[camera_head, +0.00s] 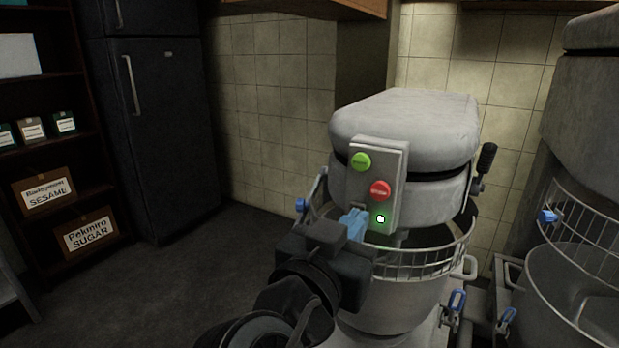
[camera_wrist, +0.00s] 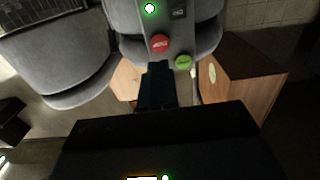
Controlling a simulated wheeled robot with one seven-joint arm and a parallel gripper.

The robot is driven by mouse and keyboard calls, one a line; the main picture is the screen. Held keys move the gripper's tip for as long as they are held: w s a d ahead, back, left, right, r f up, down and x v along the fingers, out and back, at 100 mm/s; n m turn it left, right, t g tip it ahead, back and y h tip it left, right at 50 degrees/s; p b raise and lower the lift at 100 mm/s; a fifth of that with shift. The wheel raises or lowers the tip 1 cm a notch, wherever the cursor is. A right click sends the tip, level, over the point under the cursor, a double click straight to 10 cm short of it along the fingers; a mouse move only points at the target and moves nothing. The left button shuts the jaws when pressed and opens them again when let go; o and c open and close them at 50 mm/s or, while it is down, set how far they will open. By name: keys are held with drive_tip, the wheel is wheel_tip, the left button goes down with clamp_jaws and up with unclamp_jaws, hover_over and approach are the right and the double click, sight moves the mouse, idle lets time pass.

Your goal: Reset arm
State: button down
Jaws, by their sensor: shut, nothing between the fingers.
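My gripper (camera_head: 354,222) is in front of a large grey mixer (camera_head: 405,125), by the lower left corner of its control panel (camera_head: 393,160). Its blue fingertips are shut with nothing between them. The panel has a green button (camera_head: 361,162), a red button (camera_head: 380,190) and a lit green light (camera_head: 380,219). In the wrist view, the fingers (camera_wrist: 156,85) show dark below the red button (camera_wrist: 160,44) and green button (camera_wrist: 183,62). I cannot tell whether the fingertips touch the panel.
The mixer bowl (camera_head: 395,300) with its wire guard is close below my gripper. A second mixer (camera_head: 590,130) stands at the right. The floor (camera_head: 190,280) between is clear.

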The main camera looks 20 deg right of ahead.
drive_tip(key=s+f+n+t+y+p, duration=0.1)
drive_tip(key=s+f+n+t+y, duration=0.1)
drive_tip(key=s+f+n+y, duration=0.6)
drive_tip(key=s+f+n+t+y+p, duration=0.15)
drive_tip(key=s+f+n+y, duration=0.25)
drive_tip(key=f, duration=0.7)
drive_tip(key=s+r+y+p, duration=0.1)
drive_tip(key=s+r, duration=0.2)
drive_tip(key=s, duration=0.7)
drive_tip(key=s+r+m+y+p, duration=0.1)
drive_tip(key=s+r, duration=0.3)
drive_tip(key=s, duration=0.7)
drive_tip(key=shift+s+t+y+p, duration=0.15)
drive_tip(key=shift+t+y+p, duration=0.15)
drive_tip(key=shift+t, duration=0.05)
drive_tip(key=shift+d+f, duration=0.1)
